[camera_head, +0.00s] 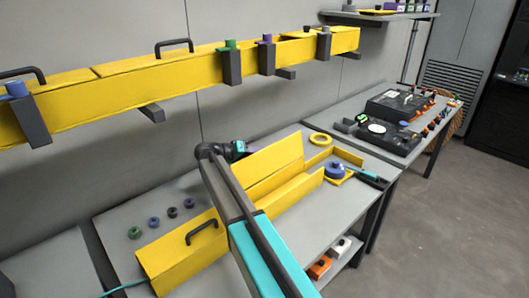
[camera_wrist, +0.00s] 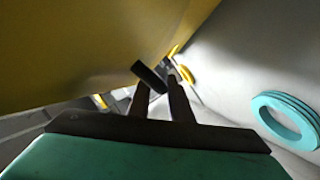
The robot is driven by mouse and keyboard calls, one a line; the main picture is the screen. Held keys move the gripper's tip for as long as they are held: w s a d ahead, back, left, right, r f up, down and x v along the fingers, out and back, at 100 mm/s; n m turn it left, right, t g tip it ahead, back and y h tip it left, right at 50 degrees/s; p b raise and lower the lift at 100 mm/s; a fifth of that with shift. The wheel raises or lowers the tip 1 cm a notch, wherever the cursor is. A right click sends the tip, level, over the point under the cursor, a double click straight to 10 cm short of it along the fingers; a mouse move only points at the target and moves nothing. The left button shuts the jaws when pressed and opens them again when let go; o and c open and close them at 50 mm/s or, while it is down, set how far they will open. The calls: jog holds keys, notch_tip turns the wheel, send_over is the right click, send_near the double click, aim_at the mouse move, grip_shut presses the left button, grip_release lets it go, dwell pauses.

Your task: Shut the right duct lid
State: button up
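A long yellow duct (camera_head: 200,70) runs along the wall in the head view. At its right end, a short yellow lid section (camera_head: 297,35) with a small dark handle shows; I cannot tell how far it stands open. My gripper (camera_head: 243,149) is near the wall, below the duct and above the bench. In the wrist view, its two dark fingers (camera_wrist: 158,82) are apart. A tilted dark bar (camera_wrist: 150,77) shows at the fingertips; I cannot tell whether it touches them. A yellow surface (camera_wrist: 80,45) fills the upper left there.
The bench holds a yellow trough (camera_head: 275,165), a yellow piece with a black handle (camera_head: 180,255) and several small rings (camera_head: 154,222). Dark brackets (camera_head: 231,66) stand against the wall duct. Teal rings (camera_wrist: 286,120) show in the wrist view. Splicing equipment (camera_head: 395,105) stands farther right.

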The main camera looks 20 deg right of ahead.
jog(key=shift+c, duration=0.5)
grip_shut()
